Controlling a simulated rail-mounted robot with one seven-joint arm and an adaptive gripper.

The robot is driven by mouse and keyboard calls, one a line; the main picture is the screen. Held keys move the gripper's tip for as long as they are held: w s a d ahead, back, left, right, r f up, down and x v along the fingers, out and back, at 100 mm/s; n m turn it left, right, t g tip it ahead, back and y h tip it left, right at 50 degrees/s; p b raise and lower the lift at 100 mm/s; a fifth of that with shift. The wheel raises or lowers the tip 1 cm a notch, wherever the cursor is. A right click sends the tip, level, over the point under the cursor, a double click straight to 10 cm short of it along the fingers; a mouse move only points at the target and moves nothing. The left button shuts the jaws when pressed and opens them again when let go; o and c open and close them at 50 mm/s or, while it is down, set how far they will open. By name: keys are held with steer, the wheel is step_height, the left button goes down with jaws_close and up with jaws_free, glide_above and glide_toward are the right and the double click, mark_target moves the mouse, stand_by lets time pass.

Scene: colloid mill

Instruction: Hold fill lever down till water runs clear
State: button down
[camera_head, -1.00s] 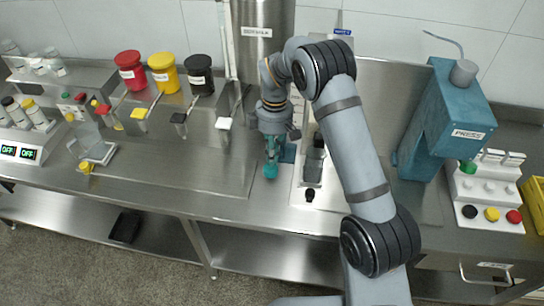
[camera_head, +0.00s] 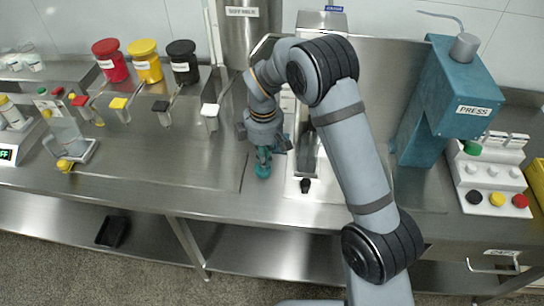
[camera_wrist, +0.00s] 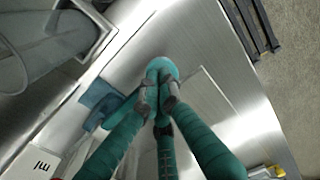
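My gripper (camera_head: 263,160) hangs over the steel counter, left of the white-based unit. In the wrist view my gripper (camera_wrist: 158,95) has its teal fingers drawn together on a rounded teal piece (camera_wrist: 162,67). That teal piece (camera_head: 263,171) shows just below the fingers in the head view. I cannot tell which handle is the fill lever. A white-tipped lever (camera_head: 209,110) stands to the left, in front of the steel tank (camera_head: 251,35). A black knob (camera_head: 305,185) sits at the unit's front. No running water is visible.
Red (camera_head: 111,62), yellow (camera_head: 146,62) and black (camera_head: 182,62) jars stand at the back left. A clear vessel (camera_head: 68,135) is further left. A teal press (camera_head: 450,100) and a button panel (camera_head: 495,185) stand right.

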step_height(320, 180, down, 2)
steer(key=shift+s+a+f+b, duration=0.1)
steer(key=shift+f+b, duration=0.15)
steer(key=shift+b, duration=0.25)
steer(key=shift+s, duration=0.2)
steer(key=shift+s+f, duration=0.1)
steer(key=shift+s, duration=0.05)
stand_by(1.0)
stand_by(1.9)
steer(key=shift+r+p, duration=0.3)
steer(key=shift+r, duration=0.1)
steer(key=s+r+p, duration=0.1)
steer(key=s+r, duration=0.2)
steer(key=r, duration=1)
steer(key=shift+s+a, duration=0.15)
steer(key=shift+s, duration=0.1)
